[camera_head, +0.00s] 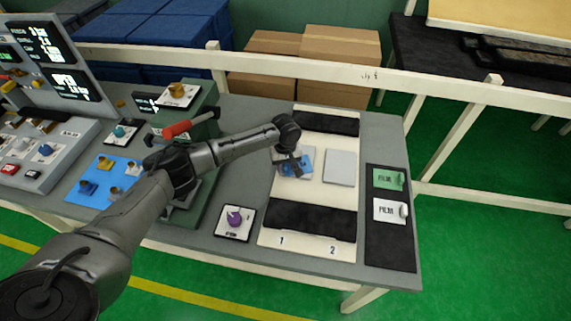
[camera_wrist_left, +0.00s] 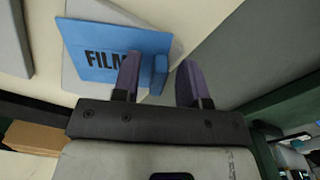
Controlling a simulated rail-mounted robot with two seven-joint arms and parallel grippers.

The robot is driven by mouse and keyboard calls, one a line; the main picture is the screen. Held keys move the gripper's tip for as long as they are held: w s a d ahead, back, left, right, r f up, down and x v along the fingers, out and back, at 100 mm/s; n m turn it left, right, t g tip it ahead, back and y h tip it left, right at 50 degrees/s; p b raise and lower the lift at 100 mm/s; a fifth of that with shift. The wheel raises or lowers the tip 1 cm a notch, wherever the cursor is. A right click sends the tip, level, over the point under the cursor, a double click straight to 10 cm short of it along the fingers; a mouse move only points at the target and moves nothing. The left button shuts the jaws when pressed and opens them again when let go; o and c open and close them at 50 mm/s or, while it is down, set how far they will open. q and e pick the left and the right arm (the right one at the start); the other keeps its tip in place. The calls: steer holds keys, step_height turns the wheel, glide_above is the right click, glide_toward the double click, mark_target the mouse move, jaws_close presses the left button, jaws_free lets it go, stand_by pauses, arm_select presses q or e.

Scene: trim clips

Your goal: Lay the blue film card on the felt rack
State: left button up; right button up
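The blue film card (camera_head: 299,163) lies on the left grey pad of the cream board. In the left wrist view the card (camera_wrist_left: 97,50) shows black lettering reading "FILM", partly hidden by a finger, and a raised blue tab (camera_wrist_left: 158,73). My left gripper (camera_head: 293,164) is over the card. In the left wrist view its two fingers (camera_wrist_left: 158,82) are apart, with the tab between them and a gap visible on the right side. The dark felt rack (camera_head: 390,247) is at the right end of the table, with a green film card (camera_head: 386,179) and a white film card (camera_head: 385,210) on it. My right gripper is not in view.
The right grey pad (camera_head: 339,167) is bare. Dark strips cross the cream board (camera_head: 262,238) above and below the pads. A purple-knobbed plate (camera_head: 234,223) lies left of the board. The front part of the rack is clear. A cream rail (camera_head: 455,94) runs behind the table.

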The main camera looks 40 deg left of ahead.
arm_select(q)
steer(key=shift+r, duration=0.15)
steer(key=shift+r, duration=2)
